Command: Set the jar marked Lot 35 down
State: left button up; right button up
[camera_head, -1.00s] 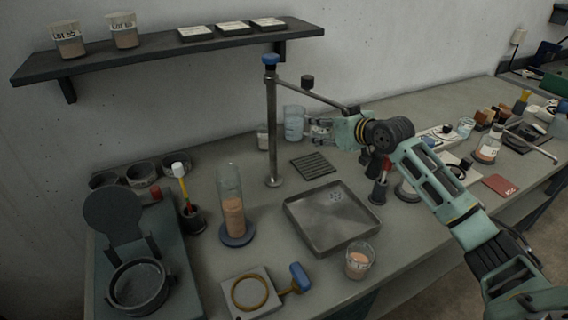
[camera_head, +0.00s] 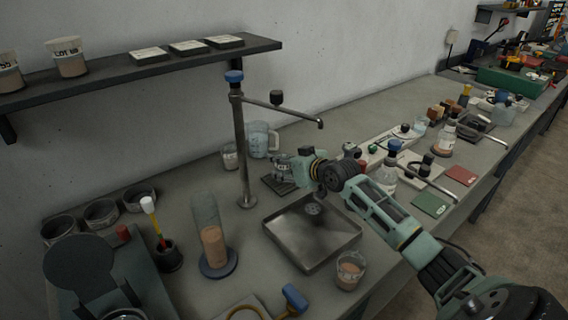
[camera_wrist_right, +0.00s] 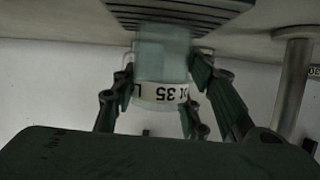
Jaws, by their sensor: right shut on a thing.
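The jar marked Lot 35 (camera_wrist_right: 163,62) is clear, with a pale label band whose lettering reads upside down in the right wrist view. My right gripper (camera_wrist_right: 162,80) is shut on it, with fingers on both sides. In the head view my right gripper (camera_head: 284,166) is at the slatted dark mat (camera_head: 270,186) behind the metal tray, and it largely hides the jar there. The mat also shows in the right wrist view (camera_wrist_right: 180,14), beside the jar's base. I cannot tell whether the jar touches the mat. My left gripper is out of view.
A metal stand (camera_head: 243,150) with a side arm rises just left of the mat. A glass jug (camera_head: 262,139) and a small beaker (camera_head: 230,157) stand behind. Bottles crowd the right.

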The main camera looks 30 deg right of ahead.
jog(key=shift+f, duration=0.15)
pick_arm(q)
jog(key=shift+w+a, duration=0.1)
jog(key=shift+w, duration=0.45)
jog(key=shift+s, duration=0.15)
pick_arm(e)
jog(key=shift+f, duration=0.2)
jog(key=o, duration=1.3)
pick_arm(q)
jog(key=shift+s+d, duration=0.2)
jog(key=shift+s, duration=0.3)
pick_arm(e)
jog(key=shift+r, duration=0.1)
